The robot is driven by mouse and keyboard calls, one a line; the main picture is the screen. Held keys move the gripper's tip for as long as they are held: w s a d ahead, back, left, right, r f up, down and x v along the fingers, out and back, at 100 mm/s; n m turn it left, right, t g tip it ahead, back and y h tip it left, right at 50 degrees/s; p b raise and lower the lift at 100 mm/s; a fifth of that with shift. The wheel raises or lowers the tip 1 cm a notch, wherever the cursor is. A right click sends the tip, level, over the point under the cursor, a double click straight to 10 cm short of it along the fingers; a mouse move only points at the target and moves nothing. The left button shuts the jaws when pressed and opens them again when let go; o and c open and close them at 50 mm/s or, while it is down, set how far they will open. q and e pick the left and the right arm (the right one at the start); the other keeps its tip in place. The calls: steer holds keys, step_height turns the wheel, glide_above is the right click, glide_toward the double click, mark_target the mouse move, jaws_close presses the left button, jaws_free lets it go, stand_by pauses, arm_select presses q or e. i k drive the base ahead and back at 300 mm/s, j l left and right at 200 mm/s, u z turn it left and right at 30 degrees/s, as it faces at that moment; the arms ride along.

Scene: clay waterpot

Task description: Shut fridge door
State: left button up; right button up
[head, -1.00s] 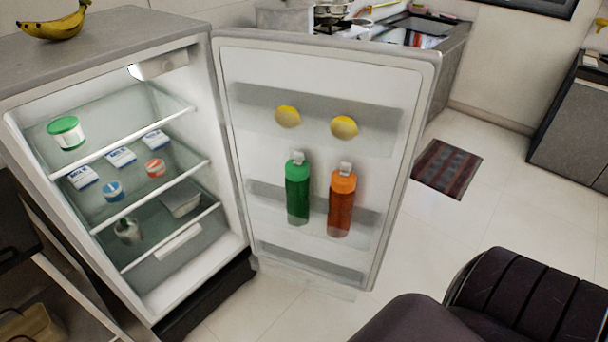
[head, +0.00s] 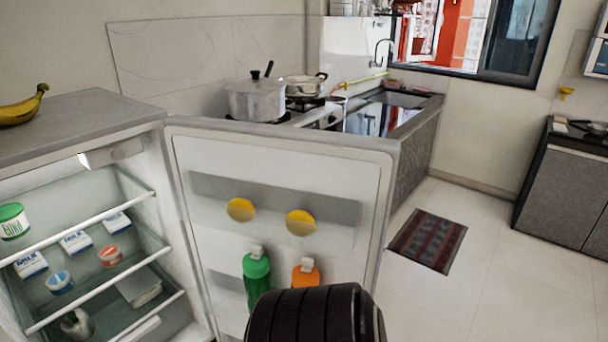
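The fridge (head: 158,128) stands at the left with its interior exposed. Its door (head: 341,178) stands wide open to the right of the cabinet, its inner side facing me. The door holds two yellow round items (head: 240,210) on the upper shelf, and a green bottle (head: 257,277) and an orange bottle (head: 306,273) lower down. A dark ribbed part of my own arm covers the lower middle of the door and part of the orange bottle. Neither gripper's fingers show in the head view.
Bananas (head: 22,107) lie on the fridge top. Cartons and tubs, such as a green-lidded tub (head: 13,222), stand on the fridge shelves. A counter (head: 412,165) with pots (head: 256,98) is behind the door. A mat (head: 428,240) lies on clear floor at right.

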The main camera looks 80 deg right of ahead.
mark_target(347, 181)
steer(key=k+l, duration=0.2)
steer(key=l, duration=0.25)
steer(key=k+l, duration=0.15)
steer(key=l, duration=0.25)
steer(key=k+l, duration=0.2)
steer(key=l, duration=0.25)
steer(key=k+l, duration=0.15)
steer(key=l, duration=0.3)
steer(key=k+l, duration=0.2)
steer(key=l, duration=0.25)
steer(key=k+l, duration=0.15)
steer(key=l, duration=0.25)
steer(key=k+l, duration=0.2)
steer(key=l, duration=0.25)
steer(key=k+l, duration=0.15)
steer(key=l, duration=0.3)
steer(key=k+l+u, duration=0.2)
steer(key=k+j, duration=0.05)
steer(key=k, duration=0.05)
